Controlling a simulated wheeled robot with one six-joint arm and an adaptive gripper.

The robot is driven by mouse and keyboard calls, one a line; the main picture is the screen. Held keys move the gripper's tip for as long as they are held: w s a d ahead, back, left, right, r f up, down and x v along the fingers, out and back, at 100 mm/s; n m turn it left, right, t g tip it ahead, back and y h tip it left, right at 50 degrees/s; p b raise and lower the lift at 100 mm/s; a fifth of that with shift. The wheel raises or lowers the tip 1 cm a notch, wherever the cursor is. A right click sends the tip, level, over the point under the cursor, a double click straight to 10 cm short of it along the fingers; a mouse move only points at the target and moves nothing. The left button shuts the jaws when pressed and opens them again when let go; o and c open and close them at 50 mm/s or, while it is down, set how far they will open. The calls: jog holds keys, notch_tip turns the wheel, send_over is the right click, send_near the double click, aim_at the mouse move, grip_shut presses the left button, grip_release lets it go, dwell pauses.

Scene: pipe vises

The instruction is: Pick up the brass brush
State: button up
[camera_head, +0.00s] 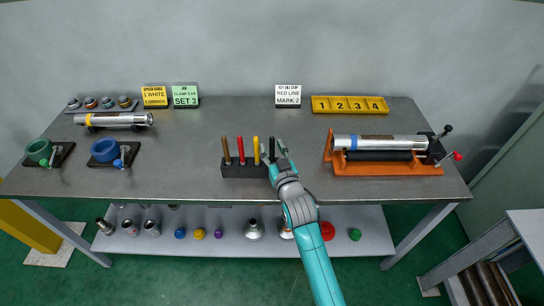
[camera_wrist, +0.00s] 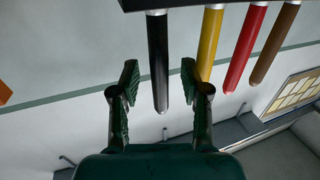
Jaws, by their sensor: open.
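A black holder block (camera_head: 236,171) stands on the table with brown (camera_head: 226,150), red (camera_head: 241,150), yellow (camera_head: 256,150) and black (camera_head: 271,150) handles upright in it. Only handles show, so I cannot tell by looks which is the brass brush. My gripper (camera_head: 273,154) is at the block's right end, by the black handle. In the wrist view my open gripper (camera_wrist: 159,84) has its fingers on either side of the black handle (camera_wrist: 158,65), with visible gaps. The yellow handle (camera_wrist: 209,45) is close by one finger; the red (camera_wrist: 245,50) and brown (camera_wrist: 273,45) handles lie beyond.
An orange vise (camera_head: 390,168) with a steel pipe (camera_head: 380,142) stands right. A yellow numbered tray (camera_head: 349,105) is behind. Another pipe (camera_head: 114,119), a green clamp (camera_head: 40,151) and a blue clamp (camera_head: 106,150) are left. The table between the left clamps and the block is clear.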

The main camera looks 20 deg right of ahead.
jog(key=shift+w, duration=0.3)
grip_shut()
